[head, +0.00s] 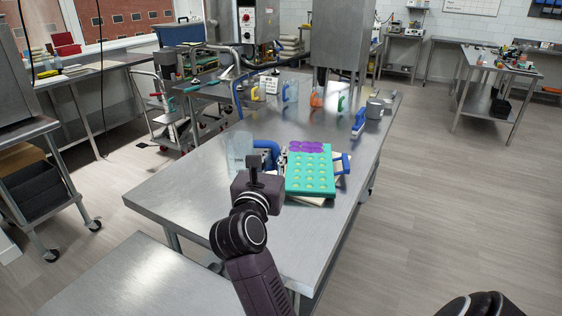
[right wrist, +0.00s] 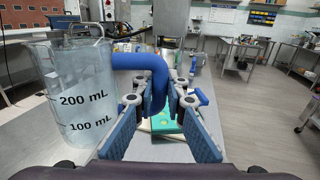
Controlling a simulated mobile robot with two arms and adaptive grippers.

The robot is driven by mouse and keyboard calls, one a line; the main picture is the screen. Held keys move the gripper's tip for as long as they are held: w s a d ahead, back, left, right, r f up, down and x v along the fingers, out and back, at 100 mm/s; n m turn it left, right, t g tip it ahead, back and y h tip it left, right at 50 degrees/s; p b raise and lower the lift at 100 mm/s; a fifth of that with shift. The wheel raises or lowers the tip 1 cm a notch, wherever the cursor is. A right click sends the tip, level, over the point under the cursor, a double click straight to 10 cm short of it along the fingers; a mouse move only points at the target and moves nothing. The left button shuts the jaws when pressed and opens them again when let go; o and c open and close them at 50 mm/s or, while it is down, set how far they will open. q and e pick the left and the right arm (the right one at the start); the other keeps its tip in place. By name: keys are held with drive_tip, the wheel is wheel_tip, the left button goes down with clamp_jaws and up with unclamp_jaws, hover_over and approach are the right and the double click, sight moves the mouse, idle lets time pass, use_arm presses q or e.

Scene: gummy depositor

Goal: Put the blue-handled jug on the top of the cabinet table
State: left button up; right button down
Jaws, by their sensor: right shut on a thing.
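A clear jug (head: 240,148) with a blue handle (head: 267,147) is at the near part of the long steel table (head: 195,190). In the right wrist view the jug (right wrist: 72,95) is upright, with 200 mL and 100 mL marks, and looks empty. My right gripper (head: 268,165) is shut on the blue handle (right wrist: 152,75), which passes between the two finger pads. I cannot tell whether the jug's base touches the table. My left gripper is not in view. I cannot tell which surface is the cabinet table.
A teal mould tray (head: 312,182) with purple pieces (head: 306,147) lies right of the jug. Other coloured-handled jugs, a blue tool (head: 359,122) and a grey pot (head: 375,109) stand farther back. Another steel table (head: 508,68) is at the far right. The table's near left is clear.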

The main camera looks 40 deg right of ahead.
drive_tip(key=w+d+r+b, duration=0.1)
drive_tip(key=w, duration=0.2)
drive_tip(key=g, duration=0.1)
hover_over(273, 221)
wheel_tip(273, 221, down, 14)
drive_tip(key=shift+m+h, duration=0.4)
drive_tip(key=shift+w+f, duration=0.1)
drive_tip(key=shift+f, duration=2.45)
drive_tip(key=shift+f, duration=0.1)
drive_tip(key=shift+f+b, duration=0.1)
drive_tip(key=shift+b, duration=0.25)
drive_tip(key=c, duration=2)
unclamp_jaws()
drive_tip(key=shift+o, duration=0.2)
